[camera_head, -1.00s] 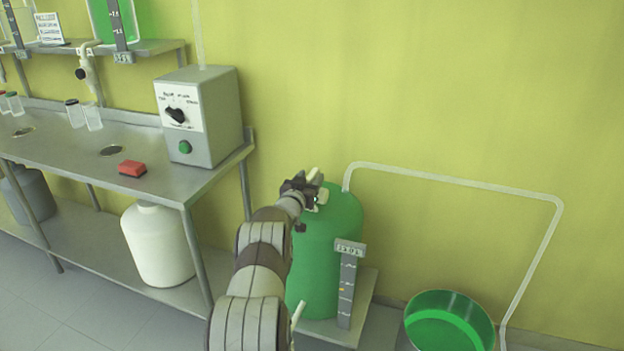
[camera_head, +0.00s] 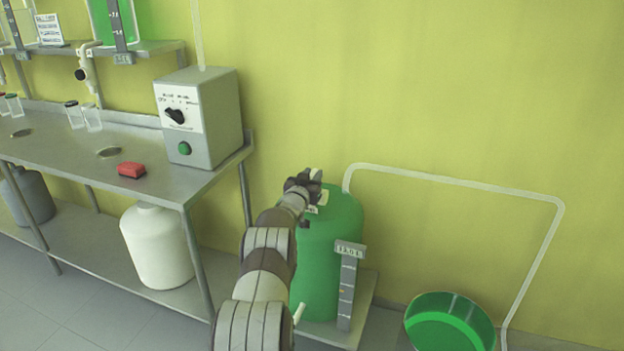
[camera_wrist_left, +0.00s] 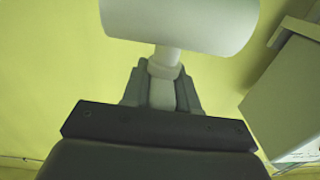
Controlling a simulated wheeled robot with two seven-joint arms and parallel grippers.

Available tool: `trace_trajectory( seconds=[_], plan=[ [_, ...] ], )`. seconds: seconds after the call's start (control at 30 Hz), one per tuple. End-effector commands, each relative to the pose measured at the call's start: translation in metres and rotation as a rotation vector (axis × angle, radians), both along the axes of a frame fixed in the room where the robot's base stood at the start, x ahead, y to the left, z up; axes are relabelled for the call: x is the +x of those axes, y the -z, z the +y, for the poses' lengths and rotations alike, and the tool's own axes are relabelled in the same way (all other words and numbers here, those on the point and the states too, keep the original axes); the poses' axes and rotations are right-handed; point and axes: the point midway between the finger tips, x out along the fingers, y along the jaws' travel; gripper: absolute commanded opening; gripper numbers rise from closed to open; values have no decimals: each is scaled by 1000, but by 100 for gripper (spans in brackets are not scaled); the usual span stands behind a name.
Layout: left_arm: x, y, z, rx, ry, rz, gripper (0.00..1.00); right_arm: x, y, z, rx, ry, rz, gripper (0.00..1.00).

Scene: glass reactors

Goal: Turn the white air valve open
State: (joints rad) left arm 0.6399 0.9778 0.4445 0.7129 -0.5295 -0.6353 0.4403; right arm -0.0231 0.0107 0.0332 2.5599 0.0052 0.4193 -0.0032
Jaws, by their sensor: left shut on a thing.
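My left gripper (camera_head: 308,180) is at the top of the green tank (camera_head: 330,245), beside the wall. In the left wrist view, the gripper (camera_wrist_left: 161,92) is shut on the narrow stem of the white air valve (camera_wrist_left: 180,22). The valve's broad, rounded white part lies just beyond the fingertips. In the head view, the gripper hides most of the valve. My right gripper is in neither view.
A grey control box (camera_head: 215,115) with a black knob and green button stands on the steel bench (camera_head: 60,150) at left. A white pipe (camera_head: 450,180) runs along the wall from the tank. A green basin (camera_head: 450,322) is at lower right.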

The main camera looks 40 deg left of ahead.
Motion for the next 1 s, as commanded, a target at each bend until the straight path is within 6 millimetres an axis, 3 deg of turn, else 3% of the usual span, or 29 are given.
trace_trajectory(
  seconds=[0.2, 0.37, 0.47, 0.73, 1.0],
  plan=[
    [0, 12, -2, -4, -107, 3, 0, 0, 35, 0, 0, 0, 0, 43],
    [1, 10, -3, -8, -238, 7, 0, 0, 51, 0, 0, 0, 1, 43],
    [1, 5, -3, -8, -331, 9, 0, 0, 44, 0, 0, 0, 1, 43],
    [1, 1, -3, -5, -585, 14, 0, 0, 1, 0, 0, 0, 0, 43],
    [1, 10, -2, -4, -773, 9, 0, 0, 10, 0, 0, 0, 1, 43]
  ],
)
